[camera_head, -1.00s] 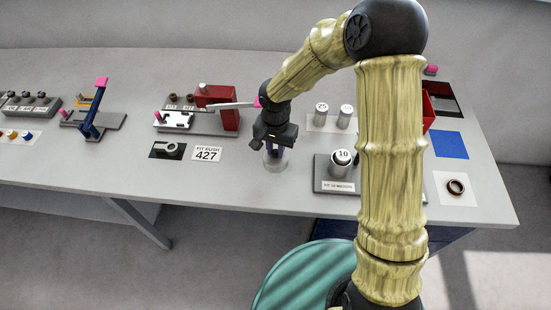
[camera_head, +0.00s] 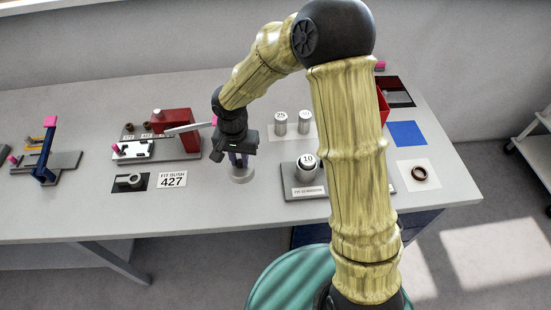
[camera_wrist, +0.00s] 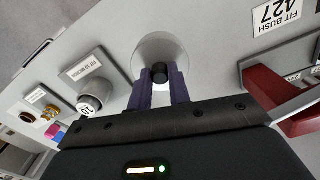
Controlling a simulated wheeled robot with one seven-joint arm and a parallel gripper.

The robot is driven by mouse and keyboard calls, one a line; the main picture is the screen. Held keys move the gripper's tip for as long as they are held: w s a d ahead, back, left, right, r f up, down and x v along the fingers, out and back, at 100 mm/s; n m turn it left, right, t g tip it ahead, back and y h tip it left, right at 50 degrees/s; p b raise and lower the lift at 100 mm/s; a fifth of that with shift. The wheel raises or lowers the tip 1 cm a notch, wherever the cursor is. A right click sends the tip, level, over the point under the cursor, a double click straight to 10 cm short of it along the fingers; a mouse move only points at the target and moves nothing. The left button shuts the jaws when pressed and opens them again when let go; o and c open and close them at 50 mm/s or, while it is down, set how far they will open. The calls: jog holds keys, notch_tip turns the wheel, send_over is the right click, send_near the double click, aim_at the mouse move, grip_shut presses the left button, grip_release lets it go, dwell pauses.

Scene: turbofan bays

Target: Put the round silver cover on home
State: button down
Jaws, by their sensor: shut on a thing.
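The round silver cover (camera_wrist: 166,50) is a pale disc with a dark knob (camera_wrist: 159,72) at its middle in the wrist view. My gripper (camera_wrist: 160,78) is shut on this knob, with one purple finger on each side. In the head view the cover (camera_head: 242,175) shows as a pale round shape right under my gripper (camera_head: 239,160), over the middle of the table. I cannot tell whether it rests on the table or hangs just above it. No spot marked as home can be made out.
A block with a cylinder marked 10 (camera_head: 307,162) stands right of the cover, and a cylinder marked 25 (camera_head: 280,123) behind it. The table's front edge is close.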

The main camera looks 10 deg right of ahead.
jog(key=shift+r, duration=0.1)
dwell(0.5)
jog(key=w+d+r+m+p, duration=0.1)
jog(key=d+r+m+p, duration=0.2)
jog(key=d+p, duration=0.5)
jog(key=w+d+r+m+p, duration=0.2)
jog(key=d+p, duration=0.6)
jog(key=d, duration=0.4)
notch_tip(320, 180, up, 2)
jog(key=shift+m+p, duration=0.4)
jog(key=shift+m, duration=0.1)
jog(key=shift+f, duration=0.1)
jog(key=shift+f+b, duration=2)
jog(key=shift+f, duration=0.8)
jog(key=shift+s+f+b, duration=0.1)
jog(key=shift+f+b, duration=1.5)
jog(key=shift+f, duration=0.25)
jog(key=c, duration=0.8)
grip_release()
jog(key=shift+r, duration=0.1)
